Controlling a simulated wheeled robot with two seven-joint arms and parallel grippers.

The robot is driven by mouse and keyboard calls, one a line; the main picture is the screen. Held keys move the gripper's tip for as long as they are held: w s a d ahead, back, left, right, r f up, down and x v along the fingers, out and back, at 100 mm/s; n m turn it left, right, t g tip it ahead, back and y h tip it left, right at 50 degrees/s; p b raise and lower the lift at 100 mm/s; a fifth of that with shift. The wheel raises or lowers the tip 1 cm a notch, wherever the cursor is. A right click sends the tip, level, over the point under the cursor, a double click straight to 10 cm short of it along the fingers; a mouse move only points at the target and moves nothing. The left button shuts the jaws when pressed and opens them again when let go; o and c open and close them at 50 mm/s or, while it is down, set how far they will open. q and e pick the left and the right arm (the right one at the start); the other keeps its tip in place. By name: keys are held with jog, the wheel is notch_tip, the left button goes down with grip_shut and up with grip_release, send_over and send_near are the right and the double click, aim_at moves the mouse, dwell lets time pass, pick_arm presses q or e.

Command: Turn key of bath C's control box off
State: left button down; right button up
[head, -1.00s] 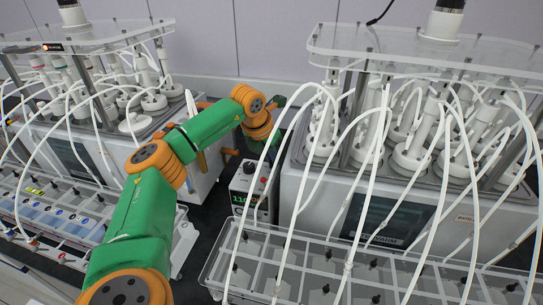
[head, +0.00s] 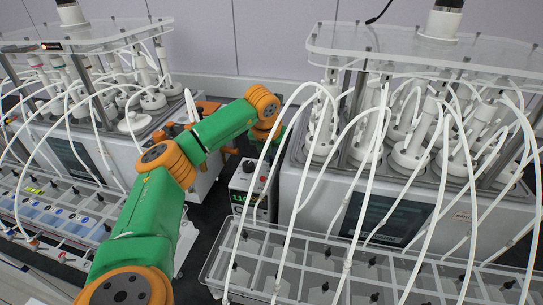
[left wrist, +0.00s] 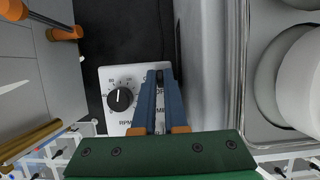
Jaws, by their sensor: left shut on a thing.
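The control box (head: 252,192) stands between the two baths, its lit green display facing front. Its white top panel (left wrist: 115,88) shows in the left wrist view with a black RPM dial (left wrist: 120,98). My left gripper (left wrist: 159,74) is over the panel to the right of that dial, its blue fingers close together at the key's place. The fingers cover the key and part of the lettering around it, so the key's angle cannot be read. In the head view my left arm reaches in from the left and its wrist hides the fingers. My right gripper is not in view.
The right bath (head: 325,196) stands close beside the box, with white tubes looping in front. A clear rack (head: 300,258) lies in front of it. The left bath (head: 62,152) is on the other side. A dark gap of bench lies around the box.

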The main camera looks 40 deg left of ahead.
pick_arm(q)
jog(key=c, duration=1)
grip_release()
jog(key=shift+o, duration=0.2)
jog(key=shift+s, duration=0.1)
jog(key=shift+d+r, duration=0.1)
jog(key=shift+r, duration=0.3)
jog(key=b+v, duration=0.1)
jog(key=v, duration=0.5)
jog(key=shift+s+b, duration=0.2)
jog(key=shift+b, duration=0.2)
jog(key=shift+r, duration=0.1)
